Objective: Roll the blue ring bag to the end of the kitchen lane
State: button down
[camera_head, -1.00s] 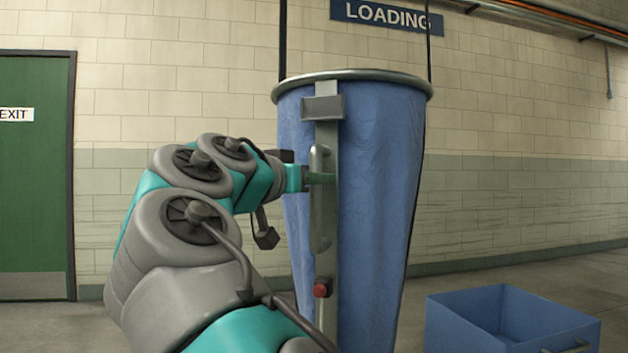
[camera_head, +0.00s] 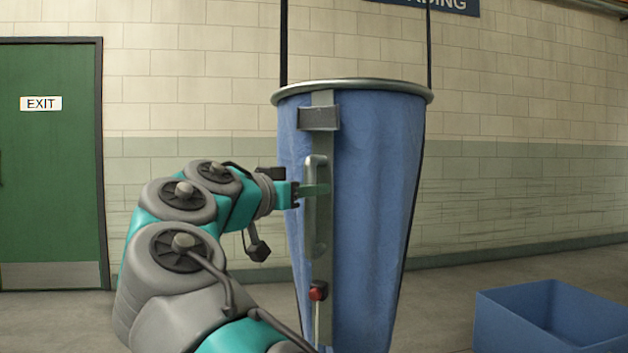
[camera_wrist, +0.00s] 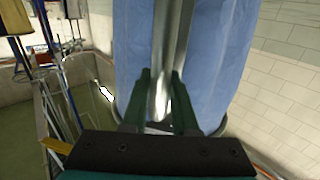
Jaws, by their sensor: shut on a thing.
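The blue ring bag (camera_head: 378,200) hangs upright in front of me, with a metal ring (camera_head: 355,85) around its open top and dark straps rising out of view. A grey metal strip with an upright handle (camera_head: 319,235) runs down its near side. My gripper (camera_head: 317,189) comes in from the left and is shut on this handle. In the wrist view, my gripper's two green fingers (camera_wrist: 160,92) close on the metal handle (camera_wrist: 170,50), with the blue bag (camera_wrist: 220,50) on both sides. The bag's bottom end is outside the head view.
A green door with an EXIT sign (camera_head: 41,103) is at left in a tiled wall (camera_head: 530,100). A blue open bin (camera_head: 505,325) stands on the floor at lower right. A cut-off blue sign (camera_head: 455,5) is above. Floor shows between bag and bin.

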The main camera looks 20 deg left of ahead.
jog(key=shift+s+a+r+y, duration=0.15)
jog(key=shift+a+y, duration=0.15)
jog(key=shift+a, duration=0.4)
jog(key=c, duration=0.7)
grip_release()
jog(key=shift+a+n, duration=0.3)
jog(key=shift+d, duration=0.1)
jog(key=shift+d+f, duration=0.2)
jog(key=shift+d, duration=0.05)
jog(key=b+v, duration=0.1)
jog(key=v, duration=0.6)
jog(key=shift+s+a, duration=0.15)
jog(key=shift+s, duration=0.2)
